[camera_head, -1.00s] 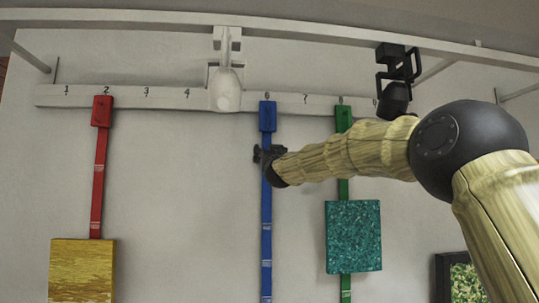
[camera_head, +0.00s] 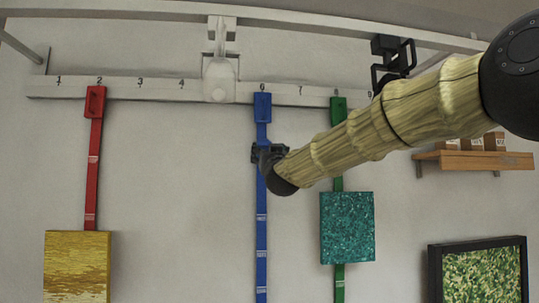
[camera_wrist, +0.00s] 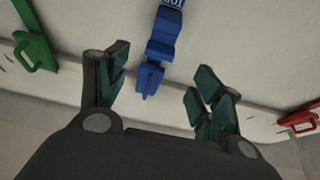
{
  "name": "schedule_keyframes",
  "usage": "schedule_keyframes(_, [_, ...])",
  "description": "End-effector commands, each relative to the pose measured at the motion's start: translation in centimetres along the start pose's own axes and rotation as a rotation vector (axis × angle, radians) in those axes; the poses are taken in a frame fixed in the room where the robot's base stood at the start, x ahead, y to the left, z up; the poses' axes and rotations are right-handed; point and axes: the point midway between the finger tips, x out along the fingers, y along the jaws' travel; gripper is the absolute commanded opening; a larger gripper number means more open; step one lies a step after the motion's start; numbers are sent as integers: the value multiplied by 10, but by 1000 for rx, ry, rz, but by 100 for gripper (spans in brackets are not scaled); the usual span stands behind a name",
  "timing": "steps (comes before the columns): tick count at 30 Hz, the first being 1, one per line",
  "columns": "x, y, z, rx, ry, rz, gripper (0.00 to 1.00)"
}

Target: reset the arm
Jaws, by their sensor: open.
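My arm (camera_head: 390,125) reaches in from the right in the head view. My gripper (camera_head: 262,153) is at its end, in front of the upper part of the blue strap (camera_head: 262,235). In the wrist view my gripper (camera_wrist: 160,90) is open, with its dark green finger pads wide apart. The blue hook piece (camera_wrist: 160,45) shows between and beyond the pads, and nothing is held. Whether any finger touches the blue strap cannot be told.
A white numbered rail (camera_head: 150,89) runs along the wall. A red strap (camera_head: 94,160) holds a yellow panel (camera_head: 77,268); a green strap (camera_head: 338,280) holds a teal panel (camera_head: 347,228). A wooden shelf (camera_head: 475,160) and a framed picture (camera_head: 482,272) are at right. Bare wall lies between red and blue.

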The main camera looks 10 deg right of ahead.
Motion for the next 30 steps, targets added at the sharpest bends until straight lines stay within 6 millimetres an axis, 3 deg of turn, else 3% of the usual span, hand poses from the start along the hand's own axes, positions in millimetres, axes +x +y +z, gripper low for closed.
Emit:
schedule_keyframes(6, [-10,0,0,0,1,0,66])
schedule_keyframes(22, [-11,0,4,-1,-3,0,66])
schedule_keyframes(26, [-14,-2,34,-4,-36,-5,66])
schedule_keyframes(30, [-24,-4,104,-9,-113,-16,66])
